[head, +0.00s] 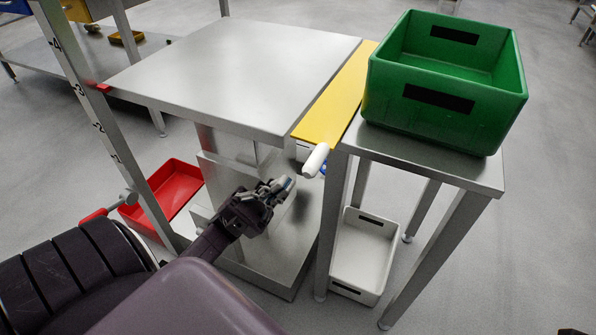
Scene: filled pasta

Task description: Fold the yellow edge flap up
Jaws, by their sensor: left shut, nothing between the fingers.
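The yellow edge flap (338,98) is a long strip lying about level between the steel table top (240,70) and the smaller steel side table (430,160). A white cylindrical handle (316,160) sticks out near the flap's front end, with a bit of blue beside it. My left gripper (284,187) is shut and empty. It appears below and left of the white handle, in front of the table's column, apart from the flap. My right gripper is not in view.
A green crate (440,108) stands on the side table, right beside the flap. A white crate (362,250) is under the side table. A red bin (165,190) sits low at left, behind an upright numbered post (90,100). The table top is bare.

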